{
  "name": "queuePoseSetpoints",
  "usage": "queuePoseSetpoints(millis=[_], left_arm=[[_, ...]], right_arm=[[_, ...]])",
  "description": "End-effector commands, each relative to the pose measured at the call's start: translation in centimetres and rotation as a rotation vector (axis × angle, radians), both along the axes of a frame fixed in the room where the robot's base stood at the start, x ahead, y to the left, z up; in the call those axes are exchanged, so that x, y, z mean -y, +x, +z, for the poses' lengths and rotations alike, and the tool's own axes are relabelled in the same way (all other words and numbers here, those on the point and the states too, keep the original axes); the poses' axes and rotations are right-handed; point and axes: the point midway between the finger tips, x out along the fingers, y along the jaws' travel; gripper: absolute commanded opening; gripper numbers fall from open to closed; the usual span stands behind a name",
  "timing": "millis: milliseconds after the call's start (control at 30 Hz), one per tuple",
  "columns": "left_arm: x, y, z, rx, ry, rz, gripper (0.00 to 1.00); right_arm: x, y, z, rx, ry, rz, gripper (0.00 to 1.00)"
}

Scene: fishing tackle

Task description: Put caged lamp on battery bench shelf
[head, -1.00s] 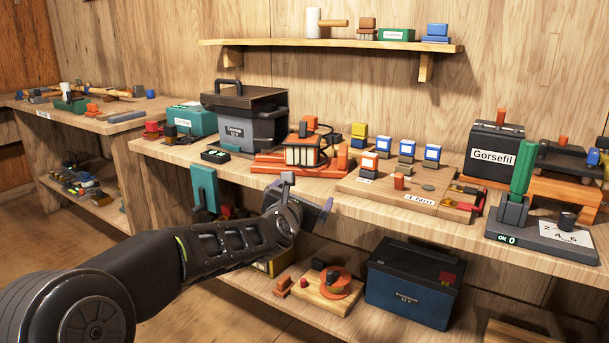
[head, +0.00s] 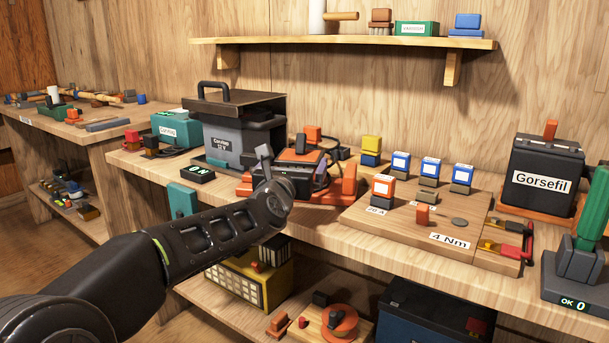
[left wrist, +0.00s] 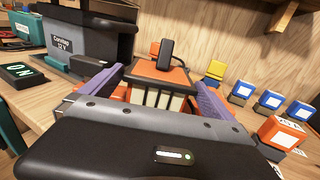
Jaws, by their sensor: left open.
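The caged lamp (head: 302,158) appears to be the block with an orange top, a dark handle and pale bars. It stands on the battery bench top, and in the left wrist view the lamp (left wrist: 150,80) sits straight ahead between my fingers. My left gripper (head: 278,168) is open in front of it, partly hiding it; in the left wrist view the two purple-grey fingers of the gripper (left wrist: 152,92) lie either side of it. I cannot tell whether they touch it. The battery bench shelf (head: 215,296) runs below the bench top. My right gripper is not in view.
The shelf holds a yellow box (head: 272,285), an orange reel (head: 341,322) and a dark blue box (head: 420,310).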

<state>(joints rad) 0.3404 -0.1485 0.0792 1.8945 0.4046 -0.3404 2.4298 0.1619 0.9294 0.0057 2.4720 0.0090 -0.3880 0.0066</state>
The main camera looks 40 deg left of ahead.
Motion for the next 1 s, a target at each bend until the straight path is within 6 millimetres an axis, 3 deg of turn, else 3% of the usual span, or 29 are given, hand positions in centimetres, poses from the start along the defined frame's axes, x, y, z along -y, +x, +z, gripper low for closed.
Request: queuePoseSetpoints(millis=[300,600,1000], left_arm=[[0.0,0.1,0.0,0.000,0.001,0.000,1.00],[-1.0,2.4,-0.1,-0.001,0.001,-0.001,1.00],[-1.3,3.2,-0.2,-0.002,0.000,0.000,1.00]], right_arm=[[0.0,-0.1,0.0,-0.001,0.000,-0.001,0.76],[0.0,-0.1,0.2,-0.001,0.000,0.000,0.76],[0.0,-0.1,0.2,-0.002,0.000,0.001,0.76]])
